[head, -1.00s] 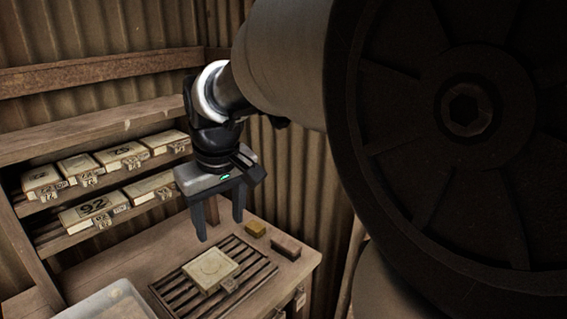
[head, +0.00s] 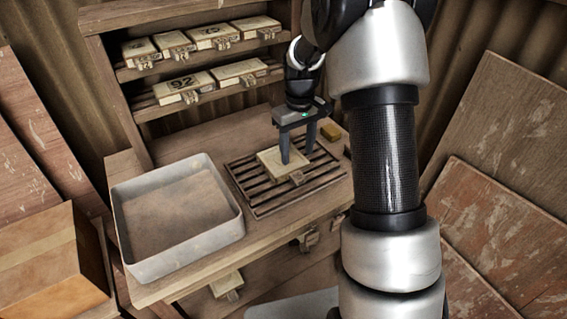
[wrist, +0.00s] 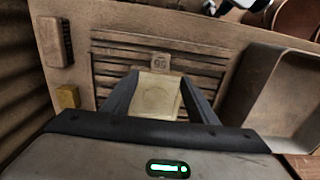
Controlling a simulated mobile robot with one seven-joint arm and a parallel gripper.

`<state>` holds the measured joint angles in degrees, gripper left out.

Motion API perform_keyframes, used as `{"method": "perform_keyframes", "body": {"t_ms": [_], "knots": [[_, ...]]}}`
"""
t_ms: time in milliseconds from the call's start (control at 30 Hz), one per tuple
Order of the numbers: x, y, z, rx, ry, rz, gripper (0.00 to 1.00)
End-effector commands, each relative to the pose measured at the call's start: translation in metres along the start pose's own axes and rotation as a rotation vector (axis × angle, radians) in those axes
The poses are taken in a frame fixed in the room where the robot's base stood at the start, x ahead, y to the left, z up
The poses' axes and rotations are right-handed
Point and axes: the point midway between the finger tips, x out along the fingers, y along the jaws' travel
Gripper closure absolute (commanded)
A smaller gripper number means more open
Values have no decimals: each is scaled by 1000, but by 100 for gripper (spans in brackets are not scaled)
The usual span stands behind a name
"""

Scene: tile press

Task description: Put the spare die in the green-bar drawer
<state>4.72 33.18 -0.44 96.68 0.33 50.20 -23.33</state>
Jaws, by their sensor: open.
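A pale, flat block-shaped die (head: 268,163) with a small tag at its front edge lies on a dark slatted rack (head: 245,193) on the bench. My gripper (head: 298,157) is open, pointing down at the die. In the wrist view the die (wrist: 158,97) shows between the two spread fingers. I cannot tell whether they touch it. Drawer fronts show on the bench's front, with a tagged fitting (head: 306,239) on one. No green bar on a drawer can be made out.
A grey open tray (head: 235,232) stands left of the rack. Several numbered dies (head: 184,86) sit on the shelves behind. A small yellow block (head: 330,132) lies right of the gripper. Another pale tagged block (head: 227,283) shows low at the bench front. Boards lean at the right.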

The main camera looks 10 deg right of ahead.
Motion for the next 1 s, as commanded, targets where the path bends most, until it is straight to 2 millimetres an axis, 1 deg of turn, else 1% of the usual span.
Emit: {"method": "perform_keyframes", "body": {"t_ms": [33, 100, 200, 367, 633, 767, 967, 1000], "knots": [[12, 0, 1, 0, -3, -1, 47], [22, 0, 0, 0, -1, 0, 47], [32, 0, 0, 0, 0, 0, 47], [41, 0, 1, 0, -1, 0, 47], [80, 0, 4, 0, -1, 0, 47], [87, 1, 4, 0, 0, 1, 47], [88, 1, 4, 0, 1, 1, 47], [88, 1, 4, 0, 1, 1, 50]]}}
